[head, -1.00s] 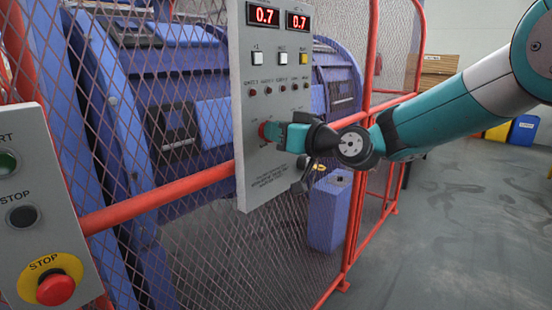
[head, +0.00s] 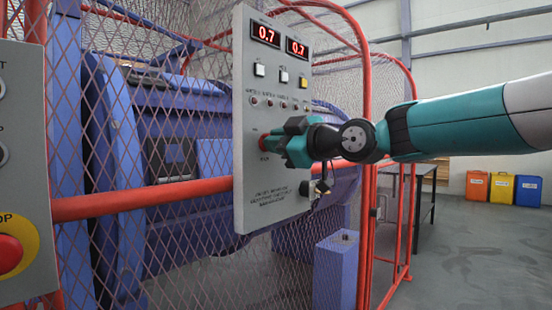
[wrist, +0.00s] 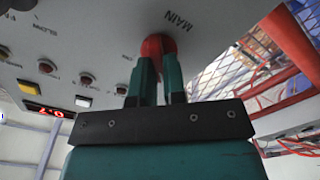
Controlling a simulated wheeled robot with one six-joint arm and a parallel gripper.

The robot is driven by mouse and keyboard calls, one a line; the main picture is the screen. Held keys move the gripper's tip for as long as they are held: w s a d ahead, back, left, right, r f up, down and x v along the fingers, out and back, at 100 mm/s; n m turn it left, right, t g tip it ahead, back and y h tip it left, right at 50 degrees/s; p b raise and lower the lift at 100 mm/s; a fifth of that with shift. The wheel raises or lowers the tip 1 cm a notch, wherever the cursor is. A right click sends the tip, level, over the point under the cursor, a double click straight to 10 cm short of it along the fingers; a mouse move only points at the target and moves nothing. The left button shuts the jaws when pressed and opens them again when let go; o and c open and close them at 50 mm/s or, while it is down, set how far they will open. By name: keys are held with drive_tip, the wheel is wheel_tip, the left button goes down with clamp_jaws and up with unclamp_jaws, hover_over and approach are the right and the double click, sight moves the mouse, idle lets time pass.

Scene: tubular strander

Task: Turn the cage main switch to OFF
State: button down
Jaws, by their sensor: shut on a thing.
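The cage main switch is a red knob (head: 264,143) on the grey control panel (head: 270,208). It also shows in the wrist view as a red knob (wrist: 158,45) beside the word MAIN. My gripper (head: 284,144) reaches it from the right, and in the wrist view both fingers (wrist: 158,78) are closed on the knob's sides. The fingers hide part of the knob, so I cannot tell which position it points to.
Two red displays, lit at 0.7, top the panel above buttons and small lamps. A red rail (head: 140,198) and wire mesh guard the blue machine behind. A STOP button (head: 8,254) is at far left. Open floor (head: 470,240) lies at right.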

drive_tip(key=shift+w+d+n+b, duration=0.1)
drive_tip(key=shift+n+b, duration=0.4)
drive_tip(key=shift+n, duration=0.1)
drive_tip(key=c, duration=1.2)
unclamp_jaws()
drive_tip(key=b+v, duration=0.2)
drive_tip(key=v, duration=1.5)
drive_tip(key=shift+s+d+f, duration=0.1)
drive_tip(key=shift+s, duration=0.15)
